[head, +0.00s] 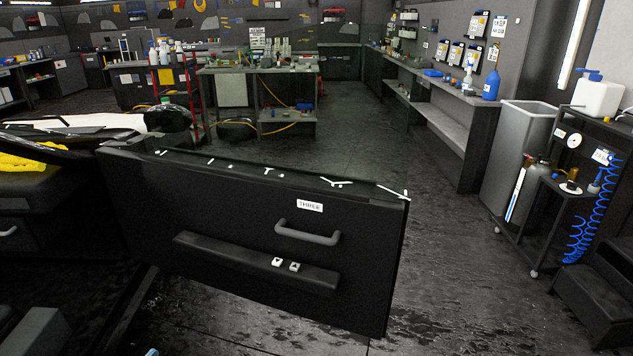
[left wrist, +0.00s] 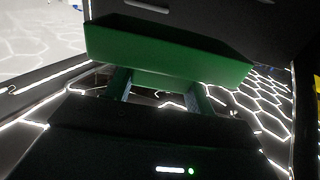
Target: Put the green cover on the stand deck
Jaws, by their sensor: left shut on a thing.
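The green cover (left wrist: 165,45) is a long, shallow, box-like green piece across the upper middle of the left wrist view. My left gripper (left wrist: 162,84) is shut on its near lower part, with a finger at each side. The cover hangs in front of a dark panel, and I cannot tell whether they touch. In the head view neither the cover nor a gripper shows clearly. I cannot pick out the stand deck for sure. My right gripper is in neither view.
A black door-like panel labelled THREE (head: 309,205), with a handle (head: 308,233), fills the middle of the head view. A workbench (head: 258,72) stands behind. A grey bin (head: 514,150) and a black cart (head: 538,225) are at right. The floor (head: 340,125) behind the panel is clear.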

